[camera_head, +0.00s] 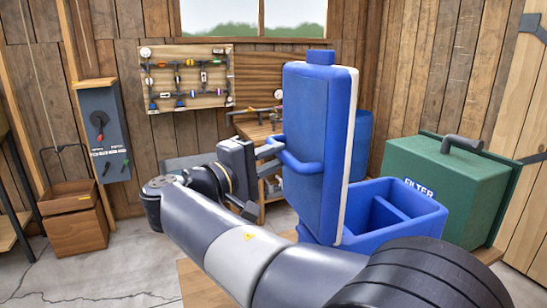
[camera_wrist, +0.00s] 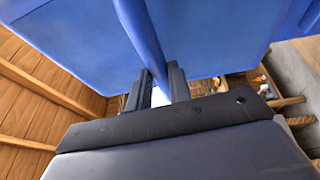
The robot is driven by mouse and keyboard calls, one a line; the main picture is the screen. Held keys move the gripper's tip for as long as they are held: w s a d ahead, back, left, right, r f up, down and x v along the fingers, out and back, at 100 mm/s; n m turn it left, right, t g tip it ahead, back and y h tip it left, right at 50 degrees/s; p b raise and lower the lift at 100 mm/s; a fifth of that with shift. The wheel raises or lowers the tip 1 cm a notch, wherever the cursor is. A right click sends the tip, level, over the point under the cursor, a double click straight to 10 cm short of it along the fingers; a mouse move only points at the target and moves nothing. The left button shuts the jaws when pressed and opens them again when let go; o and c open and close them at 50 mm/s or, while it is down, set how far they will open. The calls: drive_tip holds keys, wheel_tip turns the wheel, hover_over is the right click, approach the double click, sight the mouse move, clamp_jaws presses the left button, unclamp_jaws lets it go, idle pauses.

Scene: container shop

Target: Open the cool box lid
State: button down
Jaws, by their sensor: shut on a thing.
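The blue cool box (camera_head: 410,213) stands in the middle right of the head view. Its lid (camera_head: 317,120) is swung up to about upright, with a pale edge along its right side. A blue bar handle (camera_head: 305,164) sticks out from the lid's face. My gripper (camera_head: 270,150) reaches in from the left and is shut on that handle. In the wrist view the handle (camera_wrist: 147,35) runs between my two fingers (camera_wrist: 160,90), with the blue lid (camera_wrist: 225,35) behind it. The inside of the box shows a divider; its left front is partly hidden by my arm.
A green case labelled FILTER (camera_head: 445,190) stands right of the cool box. The floor at lower left is clear.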

drive_tip(key=shift+f, duration=0.3)
drive_tip(key=c, duration=1.3)
unclamp_jaws()
drive_tip(key=shift+d, duration=0.15)
drive_tip(key=shift+r, duration=0.1)
drive_tip(key=v, duration=1)
drive_tip(key=shift+s+a+b, duration=0.2)
drive_tip(key=shift+a+b, duration=0.15)
drive_tip(key=shift+a, duration=0.05)
